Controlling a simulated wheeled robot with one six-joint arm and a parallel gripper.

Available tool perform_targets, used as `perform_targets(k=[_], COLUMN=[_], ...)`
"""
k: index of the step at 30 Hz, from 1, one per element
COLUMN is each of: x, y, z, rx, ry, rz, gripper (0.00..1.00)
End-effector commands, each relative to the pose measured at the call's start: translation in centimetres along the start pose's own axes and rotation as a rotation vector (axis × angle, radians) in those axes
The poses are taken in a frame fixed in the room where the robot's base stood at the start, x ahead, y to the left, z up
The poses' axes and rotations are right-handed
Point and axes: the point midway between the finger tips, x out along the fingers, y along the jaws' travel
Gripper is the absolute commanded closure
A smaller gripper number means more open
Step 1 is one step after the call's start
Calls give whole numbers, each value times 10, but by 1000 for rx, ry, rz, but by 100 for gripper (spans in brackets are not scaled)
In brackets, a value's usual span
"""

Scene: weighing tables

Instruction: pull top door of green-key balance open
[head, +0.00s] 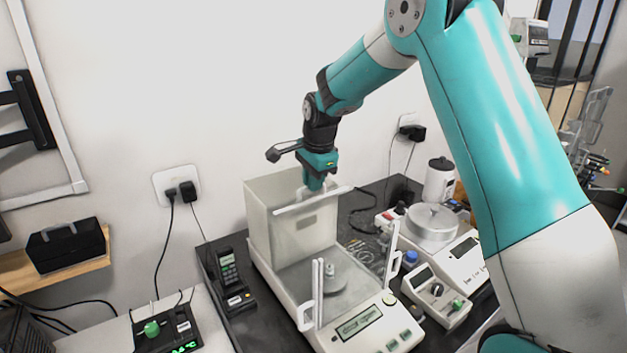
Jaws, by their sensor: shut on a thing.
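The green-key balance (372,325) stands on the dark table, with a display and green keys on its front. Its tall pale draft shield (262,225) rises at the back. The top door's white bar (335,194) crosses near the top of the shield, toward the rear. My gripper (314,186) comes down from above and is shut on the top door's handle, which the fingers mostly hide. The door's clear pane is hard to make out. A small metal weight (329,270) stands on the pan inside.
White upright side handles (318,290) stand at the balance's front. A small balance (437,295) and a scale with a round metal pan (432,222) crowd the right. The wall is close behind.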

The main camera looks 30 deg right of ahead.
Motion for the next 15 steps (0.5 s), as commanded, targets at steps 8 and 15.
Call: perform_targets(k=[8,15], x=[0,-6], y=[-1,-1], z=[0,0], rx=[2,3], ry=[4,4], rz=[-2,-4], gripper=[62,62])
